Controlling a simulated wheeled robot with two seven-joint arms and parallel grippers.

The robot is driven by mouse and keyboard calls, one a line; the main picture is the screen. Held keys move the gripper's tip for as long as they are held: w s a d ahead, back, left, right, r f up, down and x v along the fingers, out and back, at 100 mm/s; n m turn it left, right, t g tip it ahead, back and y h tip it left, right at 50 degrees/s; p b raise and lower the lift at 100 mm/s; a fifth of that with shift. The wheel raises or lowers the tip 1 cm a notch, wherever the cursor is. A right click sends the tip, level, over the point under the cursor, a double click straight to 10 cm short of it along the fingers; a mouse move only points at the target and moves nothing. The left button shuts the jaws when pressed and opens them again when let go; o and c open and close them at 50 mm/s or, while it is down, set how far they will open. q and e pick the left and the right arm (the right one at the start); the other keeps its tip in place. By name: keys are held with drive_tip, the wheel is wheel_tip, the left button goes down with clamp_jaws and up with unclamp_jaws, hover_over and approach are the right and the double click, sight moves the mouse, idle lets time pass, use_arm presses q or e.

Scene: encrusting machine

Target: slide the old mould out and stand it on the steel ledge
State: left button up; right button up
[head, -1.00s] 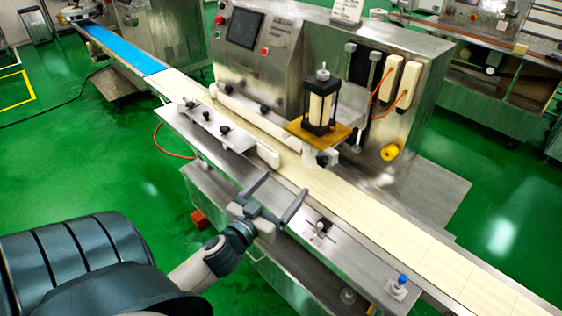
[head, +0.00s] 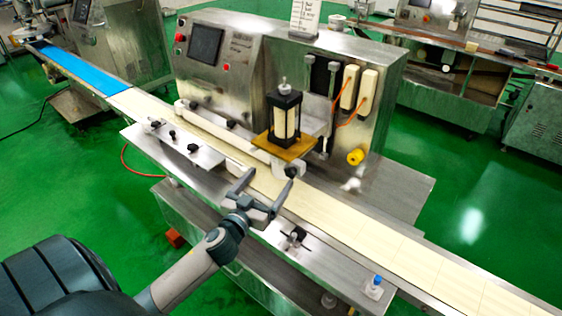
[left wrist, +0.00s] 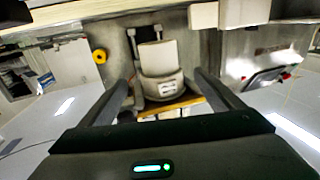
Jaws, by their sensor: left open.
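The mould (head: 285,118) looks like an upright cream block in a black frame with a metal knob on top. It stands at the machine's front on a brown-yellow plate (head: 273,143), above the cream belt. My left gripper (head: 270,178) is open and empty, in front of and below the plate, its fingers pointing towards the machine. In the left wrist view the plate's orange edge (left wrist: 170,106) and a pale block show between the fingers (left wrist: 164,78); contact is not visible. A bare steel ledge (head: 400,190) extends at the machine's right. My right gripper is not in view.
The cream belt (head: 400,245) runs diagonally under the plate, with a blue stretch (head: 85,72) at the far left. A front steel shelf (head: 180,150) carries small knobs. A yellow knob (head: 355,157) projects right of the mould. Cream blocks with orange cables (head: 348,88) hang behind.

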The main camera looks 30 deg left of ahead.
sight(278, 167)
use_arm(q)
drive_tip(key=w, duration=0.3)
drive_tip(key=w+p, duration=0.1)
drive_tip(key=shift+w+a+r, duration=0.1)
drive_tip(key=shift+w+a, duration=0.15)
drive_tip(key=shift+a, duration=0.05)
drive_tip(key=w, duration=0.3)
drive_tip(key=shift+a+p, duration=0.25)
drive_tip(key=shift+p, duration=0.05)
drive_tip(key=shift+w, duration=0.65)
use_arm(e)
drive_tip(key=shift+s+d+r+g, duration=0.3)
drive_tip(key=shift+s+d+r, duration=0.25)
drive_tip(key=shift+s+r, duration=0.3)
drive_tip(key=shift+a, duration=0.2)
use_arm(q)
drive_tip(key=c, duration=1.3)
drive_tip(key=shift+s+a, duration=0.1)
drive_tip(key=shift+s, duration=0.05)
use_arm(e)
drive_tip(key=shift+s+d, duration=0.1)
